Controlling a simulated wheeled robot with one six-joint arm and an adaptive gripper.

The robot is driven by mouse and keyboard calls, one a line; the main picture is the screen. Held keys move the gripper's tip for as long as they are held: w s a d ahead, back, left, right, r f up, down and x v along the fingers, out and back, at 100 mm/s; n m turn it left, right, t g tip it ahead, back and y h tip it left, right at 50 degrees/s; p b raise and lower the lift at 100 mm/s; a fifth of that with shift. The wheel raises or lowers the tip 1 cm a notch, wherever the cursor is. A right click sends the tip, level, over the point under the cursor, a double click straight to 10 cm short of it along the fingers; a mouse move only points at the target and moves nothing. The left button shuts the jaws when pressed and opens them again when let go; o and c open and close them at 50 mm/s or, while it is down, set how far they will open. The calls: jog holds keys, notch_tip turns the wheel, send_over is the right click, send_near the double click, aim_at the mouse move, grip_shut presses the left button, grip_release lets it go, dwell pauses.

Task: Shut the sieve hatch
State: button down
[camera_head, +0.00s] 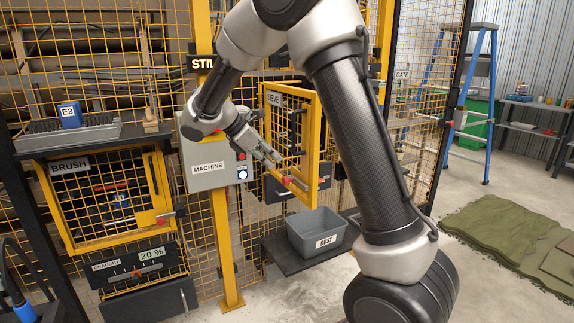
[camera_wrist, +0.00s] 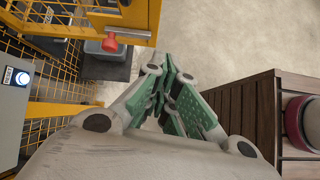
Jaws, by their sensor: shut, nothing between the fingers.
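The sieve hatch (camera_head: 316,140) is a yellow-framed mesh door beside the SIEVE label (camera_head: 275,99). It looks swung out from the fence, at an angle to it. A red knob (camera_head: 288,181) sits at its lower edge, and a red knob on a yellow frame with a metal bar also shows in the wrist view (camera_wrist: 110,43). My gripper (camera_head: 276,160) is shut and empty, just above and left of the knob in the head view. In the wrist view my gripper (camera_wrist: 170,75) shows green pads together, right of the knob and apart from it. Contact with the hatch is unclear.
The grey machine box (camera_head: 208,150) with buttons stands left of the hatch. A grey DUST bin (camera_head: 318,232) sits on a dark shelf below. The closed-looking BRUSH hatch (camera_head: 100,238) is further left. A wooden slatted structure (camera_wrist: 245,112) is at right in the wrist view.

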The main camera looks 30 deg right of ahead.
jog(key=w+r+n, duration=0.1)
send_near(313, 177)
notch_tip(313, 177, down, 4)
jog(key=d, duration=0.1)
jog(key=shift+w+d+r+n+h, duration=0.1)
jog(key=shift+d+n+h, duration=0.1)
jog(key=shift+d, duration=0.25)
jog(key=shift+d+r+n+h, duration=0.1)
jog(key=shift+d+n, duration=0.1)
jog(key=shift+d, duration=0.3)
jog(key=shift+d, duration=0.1)
